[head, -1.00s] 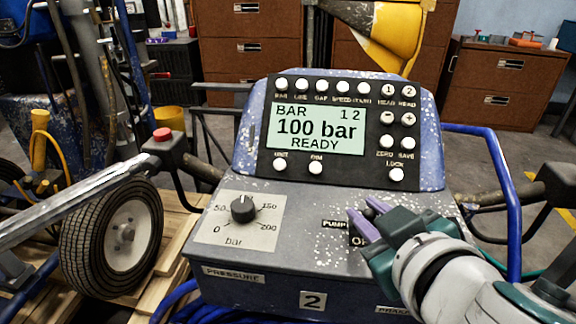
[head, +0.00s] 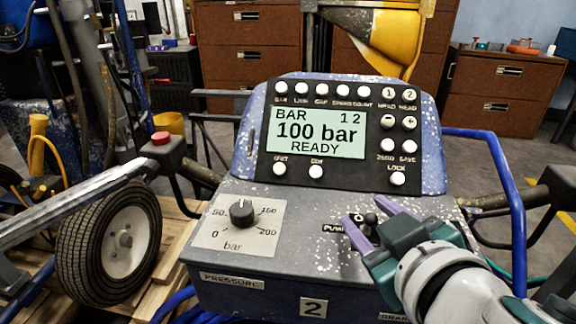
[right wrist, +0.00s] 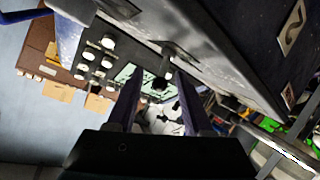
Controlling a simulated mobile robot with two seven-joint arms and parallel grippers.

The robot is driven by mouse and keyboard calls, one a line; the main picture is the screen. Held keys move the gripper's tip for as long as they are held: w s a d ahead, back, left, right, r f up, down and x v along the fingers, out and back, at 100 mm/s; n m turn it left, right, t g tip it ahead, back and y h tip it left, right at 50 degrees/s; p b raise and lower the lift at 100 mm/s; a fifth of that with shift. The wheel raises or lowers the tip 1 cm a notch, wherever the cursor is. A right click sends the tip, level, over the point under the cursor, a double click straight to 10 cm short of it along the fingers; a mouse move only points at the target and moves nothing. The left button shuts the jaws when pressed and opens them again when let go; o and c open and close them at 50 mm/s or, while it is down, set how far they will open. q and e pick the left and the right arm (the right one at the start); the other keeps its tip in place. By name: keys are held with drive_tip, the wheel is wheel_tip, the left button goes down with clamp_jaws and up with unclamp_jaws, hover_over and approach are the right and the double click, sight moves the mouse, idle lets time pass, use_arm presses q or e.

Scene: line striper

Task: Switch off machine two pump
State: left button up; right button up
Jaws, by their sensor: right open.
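The machine's grey console (head: 300,225) carries the number 2 plate (head: 313,307) on its front. The pump switch (head: 370,219) is a small dark toggle on the right of the console top, beside a partly hidden PUMP label (head: 333,228). My right gripper (head: 363,208) is open, with one purple finger on each side of the toggle. In the right wrist view the dark toggle tip (right wrist: 160,83) shows between the two fingers (right wrist: 159,77); I cannot tell whether either touches it. The ON/OFF marking is hidden by the gripper. My left gripper is not in view.
The display (head: 316,132) reads 100 bar, READY, among several white buttons. A pressure knob (head: 241,212) sits left on the console. A blue bar (head: 512,190) curves on the right. A red button (head: 161,138) tops the left handle.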

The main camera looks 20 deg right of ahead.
drive_tip(key=shift+s, duration=0.1)
drive_tip(key=v, duration=0.9)
drive_tip(key=shift+s+r, duration=0.2)
drive_tip(key=shift+s, duration=0.15)
drive_tip(key=shift+a, duration=0.1)
